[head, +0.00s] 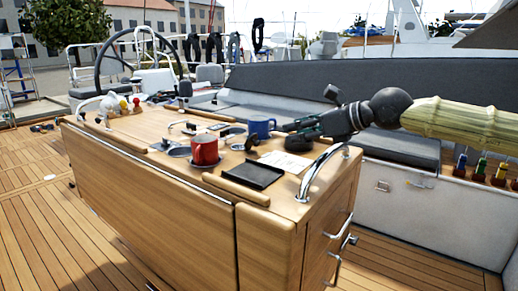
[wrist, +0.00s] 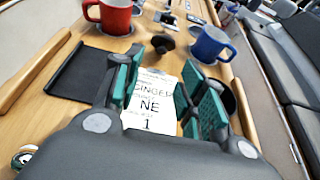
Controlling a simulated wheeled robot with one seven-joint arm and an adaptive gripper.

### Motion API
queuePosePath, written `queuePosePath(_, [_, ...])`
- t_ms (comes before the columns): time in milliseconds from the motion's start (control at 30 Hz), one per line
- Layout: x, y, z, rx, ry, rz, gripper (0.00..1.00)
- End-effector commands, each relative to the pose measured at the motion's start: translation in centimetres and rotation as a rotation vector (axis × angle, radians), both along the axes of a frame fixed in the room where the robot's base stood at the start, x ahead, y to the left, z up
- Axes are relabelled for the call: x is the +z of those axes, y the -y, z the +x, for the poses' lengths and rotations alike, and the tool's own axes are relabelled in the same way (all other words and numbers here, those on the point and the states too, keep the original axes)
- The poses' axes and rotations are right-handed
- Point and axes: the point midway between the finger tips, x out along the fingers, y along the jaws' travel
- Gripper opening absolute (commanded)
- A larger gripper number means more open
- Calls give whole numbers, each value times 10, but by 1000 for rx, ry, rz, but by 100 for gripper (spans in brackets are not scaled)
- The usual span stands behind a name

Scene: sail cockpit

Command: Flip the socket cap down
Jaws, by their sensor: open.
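A small black fitting (head: 251,143), which looks like the socket with its cap, sits on the wooden table top between the red mug and the blue mug. In the wrist view the black fitting (wrist: 163,43) lies just beyond my fingertips. A part of it seems to stand up, but it is too small to tell the cap's exact angle. My gripper (head: 290,127) is above the table's right part, pointing left. In the wrist view my gripper (wrist: 163,60) has its green-padded fingers apart, with nothing between them but the view of a paper below.
A red mug (head: 204,152) and a blue mug (head: 262,128) stand near the fitting. A black tray (head: 253,174) and a written paper (head: 285,163) lie in front. A steel rail (head: 318,172) rises at the table's right end. A grey-backed bench runs behind.

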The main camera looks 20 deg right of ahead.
Motion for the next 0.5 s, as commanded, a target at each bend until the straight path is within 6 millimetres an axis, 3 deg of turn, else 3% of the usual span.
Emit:
queuePosePath(33, [-10, 1, -1, -1, 1, 0, 41])
queuePosePath(267, [-16, 1, 1, -4, 1, -1, 41])
queuePosePath(500, [-25, -12, 15, -1, -2, -3, 41])
